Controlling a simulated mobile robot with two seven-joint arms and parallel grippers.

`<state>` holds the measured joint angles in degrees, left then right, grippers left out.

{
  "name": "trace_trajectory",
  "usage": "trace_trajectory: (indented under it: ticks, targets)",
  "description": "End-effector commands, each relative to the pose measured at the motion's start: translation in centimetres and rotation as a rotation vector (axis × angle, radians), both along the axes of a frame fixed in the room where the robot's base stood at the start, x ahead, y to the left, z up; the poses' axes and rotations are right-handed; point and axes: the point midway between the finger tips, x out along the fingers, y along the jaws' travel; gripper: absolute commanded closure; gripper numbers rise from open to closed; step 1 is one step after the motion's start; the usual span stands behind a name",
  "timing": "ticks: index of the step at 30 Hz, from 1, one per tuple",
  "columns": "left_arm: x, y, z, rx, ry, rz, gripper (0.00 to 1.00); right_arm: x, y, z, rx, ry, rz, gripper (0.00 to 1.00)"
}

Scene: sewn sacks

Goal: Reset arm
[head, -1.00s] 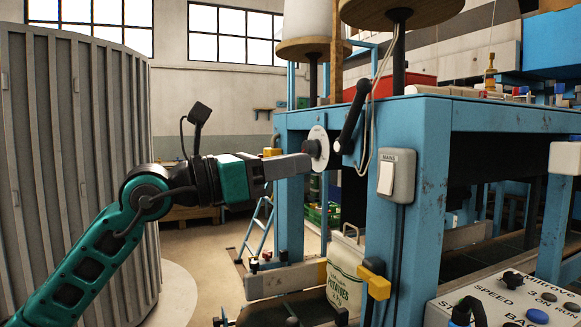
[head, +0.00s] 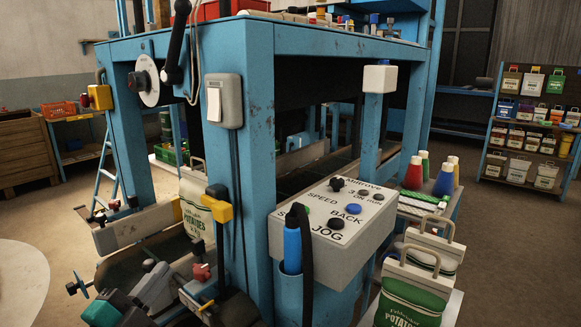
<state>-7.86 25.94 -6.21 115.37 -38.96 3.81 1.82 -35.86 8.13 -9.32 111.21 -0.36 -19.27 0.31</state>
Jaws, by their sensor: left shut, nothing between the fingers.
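My left gripper (head: 154,284) is low at the left of the head view, with its teal wrist at the bottom edge. It is shut and empty, in front of the lower part of the blue machine frame (head: 258,160). It is well below the white disc (head: 153,91) with a dark knob on the frame's left post, and apart from it. My right gripper is not in view.
A sloping grey control box (head: 330,222) with knobs stands right of centre. Potato sacks (head: 405,300) stand at the lower right, and another sack (head: 193,215) is inside the frame. Shelves of sacks (head: 530,125) are at the far right. Floor is clear at right.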

Motion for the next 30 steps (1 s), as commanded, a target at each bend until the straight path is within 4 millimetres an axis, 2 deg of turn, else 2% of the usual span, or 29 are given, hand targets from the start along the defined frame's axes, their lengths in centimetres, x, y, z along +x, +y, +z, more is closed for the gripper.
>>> trace_trajectory:
  ticks: [1, 3, 5, 6, 9, 12, 15, 18, 30]
  targets:
    - [-1.1, 0.0, -4.1, -0.125, 0.137, 0.034, 1.0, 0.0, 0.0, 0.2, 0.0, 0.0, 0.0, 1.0]
    - [-2.9, 0.0, -9.1, -0.28, 0.311, 0.086, 1.0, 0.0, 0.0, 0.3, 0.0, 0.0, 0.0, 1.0]
    - [-4.9, -0.3, -13.2, -0.4, 0.455, 0.131, 1.0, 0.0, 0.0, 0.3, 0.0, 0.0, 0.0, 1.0]
    - [-6.5, -0.6, -15.7, -0.473, 0.546, 0.16, 1.0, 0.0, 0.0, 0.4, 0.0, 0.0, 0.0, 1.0]
    - [-10.3, -1.7, -20.9, -0.628, 0.746, 0.226, 1.0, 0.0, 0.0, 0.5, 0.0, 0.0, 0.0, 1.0]
    - [-13.7, -2.9, -24.4, -0.739, 0.895, 0.276, 1.0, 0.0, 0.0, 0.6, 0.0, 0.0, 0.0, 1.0]
    - [-16.0, -3.8, -26.4, -0.81, 0.988, 0.307, 1.0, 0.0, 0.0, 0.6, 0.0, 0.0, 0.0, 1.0]
    - [-17.1, -4.3, -27.2, -0.843, 1.031, 0.321, 1.0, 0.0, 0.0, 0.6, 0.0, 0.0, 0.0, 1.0]
    - [-17.2, -4.3, -27.3, -0.846, 1.035, 0.323, 1.0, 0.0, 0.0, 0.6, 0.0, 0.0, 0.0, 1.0]
